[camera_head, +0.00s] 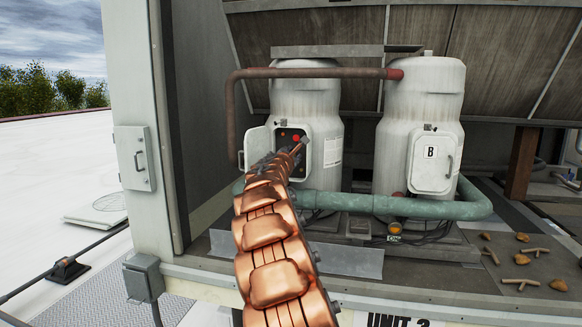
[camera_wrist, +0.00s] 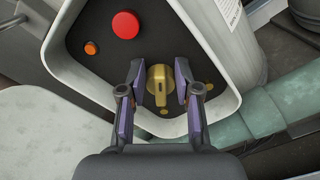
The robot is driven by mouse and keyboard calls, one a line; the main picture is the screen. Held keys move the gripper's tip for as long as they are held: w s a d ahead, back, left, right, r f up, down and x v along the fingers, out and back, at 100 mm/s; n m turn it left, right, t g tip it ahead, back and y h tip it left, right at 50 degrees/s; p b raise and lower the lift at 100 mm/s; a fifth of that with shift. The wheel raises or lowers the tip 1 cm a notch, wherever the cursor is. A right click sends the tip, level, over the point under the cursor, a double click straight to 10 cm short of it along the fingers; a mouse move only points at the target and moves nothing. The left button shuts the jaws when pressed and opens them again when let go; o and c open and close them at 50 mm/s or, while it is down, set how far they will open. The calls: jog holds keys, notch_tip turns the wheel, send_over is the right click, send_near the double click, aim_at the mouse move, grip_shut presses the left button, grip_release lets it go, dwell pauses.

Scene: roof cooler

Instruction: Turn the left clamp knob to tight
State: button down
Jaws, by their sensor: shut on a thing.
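The left tank (camera_head: 310,95) has an open box on its front with a dark panel (camera_wrist: 90,25) inside. A brass knob (camera_wrist: 160,76) sits on the lower part of this panel, its narrow bar pointing down in the wrist view. My gripper (camera_wrist: 163,90) reaches into the box with one purple-padded finger on each side of the knob, shut on it. In the head view, my gripper (camera_head: 299,147) is at the box opening, and the knob cannot be made out. Small brass marks lie around the knob.
A red button (camera_wrist: 125,25) and a smaller orange button (camera_wrist: 91,47) are above and left of the knob. The box's pale rim (camera_wrist: 232,92) surrounds the panel closely. The right tank (camera_head: 421,100) has a closed lid marked B (camera_head: 432,170). A green pipe (camera_head: 400,206) runs below.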

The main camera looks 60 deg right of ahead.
jog(key=m+b, duration=0.2)
jog(key=f+m+b, duration=0.1)
jog(key=m+b, duration=0.2)
jog(key=shift+s+d+f+m, duration=0.1)
jog(key=shift+s+m, duration=0.1)
jog(key=shift+m, duration=0.1)
jog(key=m+b, duration=0.2)
jog(key=shift+f+m+b, duration=0.1)
jog(key=shift+m+b, duration=0.3)
jog(key=shift+s+m+b, duration=0.1)
jog(key=shift+m+b, duration=0.45)
jog(key=shift+m, duration=0.15)
jog(key=c, duration=0.8)
grip_release()
jog(key=shift+c, duration=0.2)
